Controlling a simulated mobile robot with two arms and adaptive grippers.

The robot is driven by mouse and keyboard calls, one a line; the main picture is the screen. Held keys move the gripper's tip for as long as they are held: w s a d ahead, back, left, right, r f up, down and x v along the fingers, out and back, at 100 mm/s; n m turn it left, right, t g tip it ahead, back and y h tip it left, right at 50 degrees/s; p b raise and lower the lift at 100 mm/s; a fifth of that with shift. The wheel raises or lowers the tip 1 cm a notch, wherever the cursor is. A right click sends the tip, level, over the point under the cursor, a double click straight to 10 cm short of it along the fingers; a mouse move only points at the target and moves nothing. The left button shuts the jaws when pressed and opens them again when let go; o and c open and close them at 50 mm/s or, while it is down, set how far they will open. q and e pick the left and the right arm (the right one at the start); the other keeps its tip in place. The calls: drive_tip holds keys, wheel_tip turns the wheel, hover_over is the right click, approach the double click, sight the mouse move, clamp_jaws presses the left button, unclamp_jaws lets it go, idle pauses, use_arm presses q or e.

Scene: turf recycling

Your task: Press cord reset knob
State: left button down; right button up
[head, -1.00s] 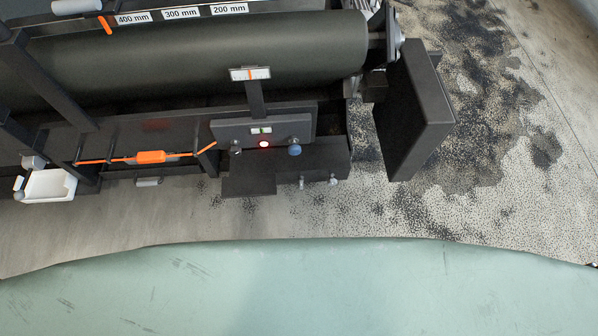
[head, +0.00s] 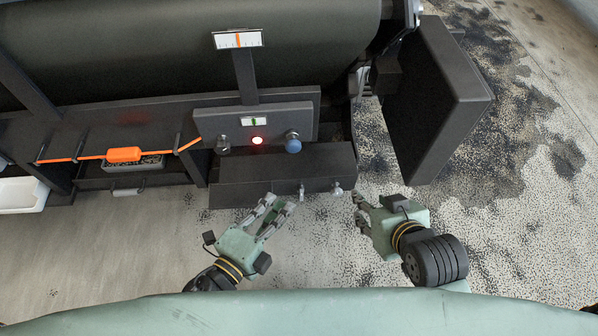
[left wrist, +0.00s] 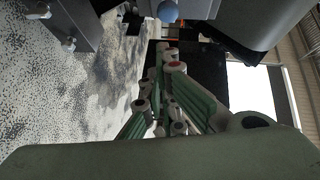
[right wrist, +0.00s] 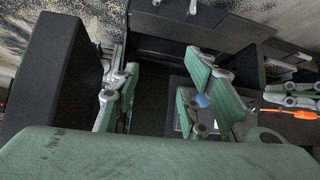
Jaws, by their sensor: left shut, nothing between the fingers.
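A dark control panel (head: 205,123) carries a blue knob (head: 293,143) on the right, a grey knob (head: 223,146) on the left and a red lit lamp (head: 257,141) between them. Which knob is the cord reset is not labelled legibly. An orange cord with an orange block (head: 124,154) runs left of the panel. My left gripper (head: 280,207) is shut and empty, below and in front of the panel, apart from the knobs. My right gripper (head: 360,206) is open and empty, lower right of the blue knob. The blue knob also shows in the left wrist view (left wrist: 168,11) and right wrist view (right wrist: 202,100).
A dark ledge (head: 240,194) with small metal fittings (head: 337,189) juts out below the panel. A large dark roller (head: 130,50) lies behind. A dark upright plate (head: 440,110) stands at the right. A white tray (head: 22,196) is at far left.

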sight(293, 146)
use_arm(q)
drive_tip(key=shift+s+d+r+m+h, duration=0.15)
drive_tip(key=shift+d+r+m+h, duration=0.2)
drive_tip(key=shift+r, duration=0.25)
use_arm(e)
drive_tip(key=shift+s+r, duration=0.1)
drive_tip(key=shift+r, duration=0.55)
use_arm(q)
drive_tip(key=w+a+x, duration=0.1)
drive_tip(key=a+x, duration=0.1)
drive_tip(key=x, duration=1)
drive_tip(key=shift+w+f, duration=0.3)
drive_tip(key=shift+w, duration=0.4)
use_arm(e)
drive_tip(key=shift+w+r, duration=0.25)
drive_tip(key=shift+w, duration=0.05)
